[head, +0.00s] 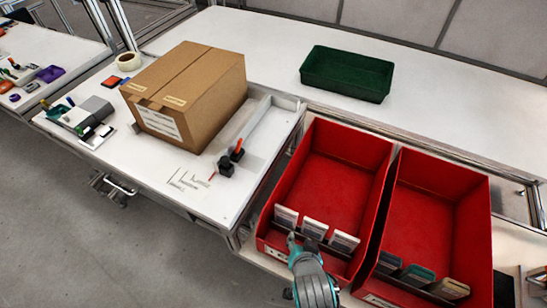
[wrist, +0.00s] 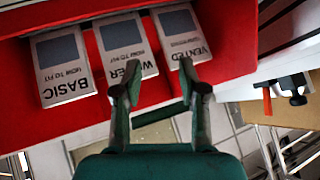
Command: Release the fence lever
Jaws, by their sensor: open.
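The fence lever (head: 239,146) is a small orange-red handle with black clamp parts. It sits at the near end of a pale metal fence (head: 256,122) on the white bench, right of the cardboard box. In the wrist view the orange lever (wrist: 266,101) and a black block show at the right edge, away from the fingers. My gripper (head: 305,240) is over the front of the left red bin, right of and nearer than the lever. In the wrist view my gripper (wrist: 160,78) is open, with no object held between its fingers.
The cardboard box (head: 190,95) stands left of the fence. Two red bins, left (head: 335,185) and right (head: 435,225), hold upright booklets (head: 314,228) at their fronts. A green tray (head: 347,73) lies behind. Bench around the tray is clear.

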